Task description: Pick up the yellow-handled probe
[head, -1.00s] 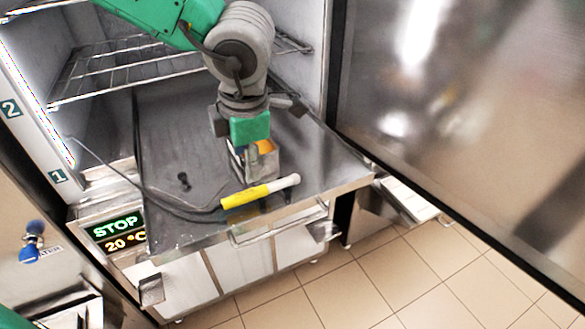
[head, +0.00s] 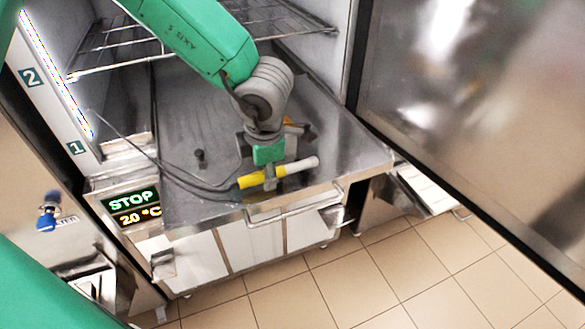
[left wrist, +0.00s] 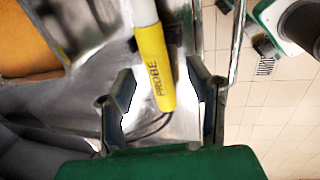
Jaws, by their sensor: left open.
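The probe (head: 251,180) has a yellow handle and a white end, with a dark cable running left from the handle. It lies near the front edge of the steel shelf (head: 215,212). My left gripper (head: 270,178) points down over the probe, and a finger crosses in front of it in the head view. In the left wrist view the yellow handle (left wrist: 155,72), marked PROBE, lies between the two open fingers of my left gripper (left wrist: 161,78), with a gap on both sides. My right gripper is not in view.
A wire rack (head: 120,48) sits above the shelf inside the cabinet. The open steel door (head: 470,110) stands at the right. A display (head: 134,207) reads STOP and 20 °C. Tiled floor lies in front.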

